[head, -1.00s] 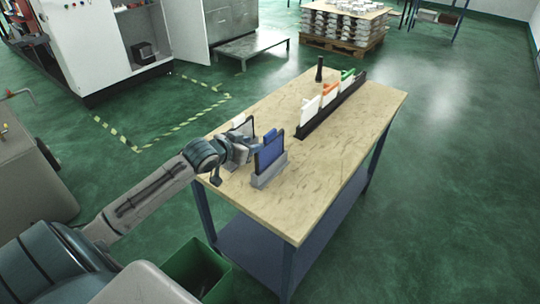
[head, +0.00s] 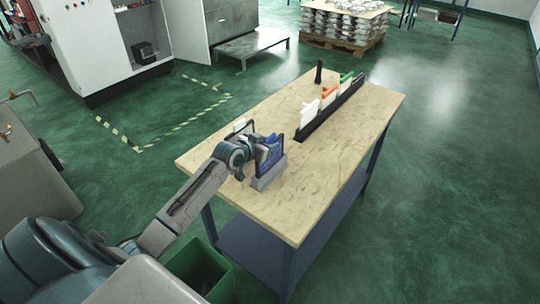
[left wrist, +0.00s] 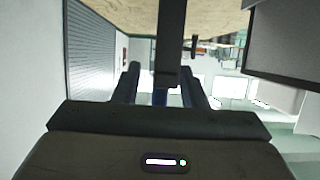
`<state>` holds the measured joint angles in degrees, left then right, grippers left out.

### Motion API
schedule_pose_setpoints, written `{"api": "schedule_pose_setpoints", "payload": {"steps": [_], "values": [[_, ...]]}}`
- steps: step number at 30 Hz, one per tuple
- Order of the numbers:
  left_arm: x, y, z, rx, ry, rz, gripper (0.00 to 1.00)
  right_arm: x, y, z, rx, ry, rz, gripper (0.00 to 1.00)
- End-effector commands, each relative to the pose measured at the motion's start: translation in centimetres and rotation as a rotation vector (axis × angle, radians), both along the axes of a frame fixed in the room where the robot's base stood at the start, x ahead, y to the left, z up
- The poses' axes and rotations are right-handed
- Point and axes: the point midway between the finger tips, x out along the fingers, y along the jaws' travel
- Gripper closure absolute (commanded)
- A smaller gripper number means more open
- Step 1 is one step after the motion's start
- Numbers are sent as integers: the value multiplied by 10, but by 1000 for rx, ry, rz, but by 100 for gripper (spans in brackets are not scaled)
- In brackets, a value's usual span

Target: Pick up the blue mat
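The blue mat (head: 274,150) stands upright in a dark frame on a grey block holder (head: 268,178), near the table's left front side. My left gripper (head: 264,153) is at the mat in the head view and hides part of it. In the left wrist view, the two fingers (left wrist: 160,88) are spread apart. My right gripper is not in view.
The wooden table (head: 340,150) also carries a black rack (head: 328,118) with white, orange and green pieces, and a dark upright post (head: 318,72). A white panel (head: 240,126) stands behind my left gripper. A green bin (head: 205,272) is below the table's near-left side.

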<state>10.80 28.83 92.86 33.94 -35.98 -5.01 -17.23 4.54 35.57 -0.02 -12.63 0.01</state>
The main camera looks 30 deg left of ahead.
Motion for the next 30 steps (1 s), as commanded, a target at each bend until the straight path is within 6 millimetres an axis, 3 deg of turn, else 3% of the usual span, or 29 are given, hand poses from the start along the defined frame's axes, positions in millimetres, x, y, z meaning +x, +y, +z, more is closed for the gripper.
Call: {"api": "schedule_pose_setpoints", "payload": {"steps": [3,11,18,30], "values": [[10,-1,-3,-1,-1,0,62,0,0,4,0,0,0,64],[12,-1,-5,2,-1,-1,62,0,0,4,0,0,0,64],[11,-1,-5,1,-1,0,100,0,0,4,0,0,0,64],[12,-1,1,2,-2,-1,100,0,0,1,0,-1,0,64]]}}
